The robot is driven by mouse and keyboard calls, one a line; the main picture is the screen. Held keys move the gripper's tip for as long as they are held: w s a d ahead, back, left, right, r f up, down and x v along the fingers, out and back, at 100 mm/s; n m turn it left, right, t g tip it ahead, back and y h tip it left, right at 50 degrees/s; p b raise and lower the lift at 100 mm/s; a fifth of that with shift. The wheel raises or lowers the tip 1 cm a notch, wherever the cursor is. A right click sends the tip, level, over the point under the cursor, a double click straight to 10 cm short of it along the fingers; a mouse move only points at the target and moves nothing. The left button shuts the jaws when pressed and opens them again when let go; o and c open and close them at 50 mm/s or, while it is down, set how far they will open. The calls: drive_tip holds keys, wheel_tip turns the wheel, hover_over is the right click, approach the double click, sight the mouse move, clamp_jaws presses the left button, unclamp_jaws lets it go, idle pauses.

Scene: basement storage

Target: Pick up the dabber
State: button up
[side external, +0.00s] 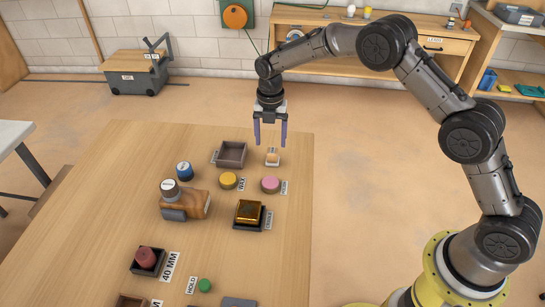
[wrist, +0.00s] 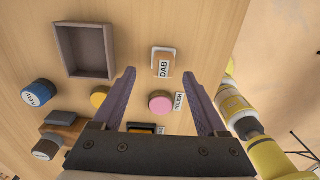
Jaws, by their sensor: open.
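The dabber (side external: 272,157) is a small upright block, pale with a wooden-toned part, near the table's far right corner. In the wrist view the dabber (wrist: 164,58) shows a white "DAB" label and lies ahead, between the lines of the two fingers. My gripper (side external: 270,143) is open, pointing down, and appears above the dabber. In the wrist view my gripper (wrist: 160,74) has its purple fingers spread apart with nothing held between them.
An empty square tray (side external: 231,154) sits left of the dabber. A pink disc (side external: 270,184) labelled "POLISH" and a yellow disc (side external: 228,181) lie nearer. The table's right edge is close.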

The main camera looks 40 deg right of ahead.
sight(273, 150)
drive_tip(key=f, duration=0.5)
drive_tip(key=shift+s+d+f, duration=0.1)
drive_tip(key=shift+s+d, duration=0.05)
drive_tip(key=shift+s, duration=0.1)
clamp_jaws()
